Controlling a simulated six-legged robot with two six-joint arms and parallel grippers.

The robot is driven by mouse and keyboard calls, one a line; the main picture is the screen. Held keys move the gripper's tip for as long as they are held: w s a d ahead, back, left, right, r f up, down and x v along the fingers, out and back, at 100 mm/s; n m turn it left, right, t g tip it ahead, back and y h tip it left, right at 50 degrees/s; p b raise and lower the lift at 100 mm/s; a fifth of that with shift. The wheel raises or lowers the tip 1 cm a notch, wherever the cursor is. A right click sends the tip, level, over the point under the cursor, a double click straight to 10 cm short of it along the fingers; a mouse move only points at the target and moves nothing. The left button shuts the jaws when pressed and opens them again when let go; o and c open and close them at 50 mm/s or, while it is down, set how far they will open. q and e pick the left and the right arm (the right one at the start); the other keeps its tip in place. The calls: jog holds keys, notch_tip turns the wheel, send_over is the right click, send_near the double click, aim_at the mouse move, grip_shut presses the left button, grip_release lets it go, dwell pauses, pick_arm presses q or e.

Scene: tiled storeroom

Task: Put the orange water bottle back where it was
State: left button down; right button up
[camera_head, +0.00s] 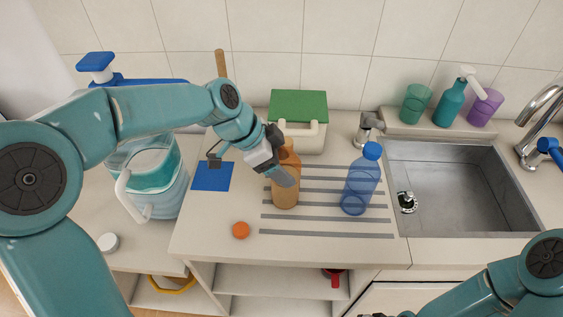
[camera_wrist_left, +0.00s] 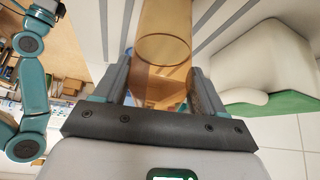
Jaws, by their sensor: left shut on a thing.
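The orange water bottle (camera_head: 285,194) is see-through and upright, without a cap, over the grey-striped part of the counter. I cannot tell whether its base touches the surface. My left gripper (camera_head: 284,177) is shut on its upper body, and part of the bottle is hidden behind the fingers. In the left wrist view the bottle (camera_wrist_left: 164,50) sits between the two fingers (camera_wrist_left: 160,85). An orange cap (camera_head: 241,230) lies on the counter at the front left. My right arm comes in at the lower right; its gripper is almost wholly cut off by the bottom edge.
A blue bottle (camera_head: 358,187) stands on the stripes to the right, before the sink (camera_head: 460,185). A white box with a green lid (camera_head: 298,106) stands behind. A blue mat (camera_head: 212,177) lies to the left, near a clear jug (camera_head: 155,195). The front counter is mostly free.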

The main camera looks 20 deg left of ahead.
pick_arm(q)
jog(key=shift+c, duration=0.4)
grip_release()
jog(key=shift+f, duration=0.1)
jog(key=v, duration=1.2)
jog(key=shift+s, duration=0.1)
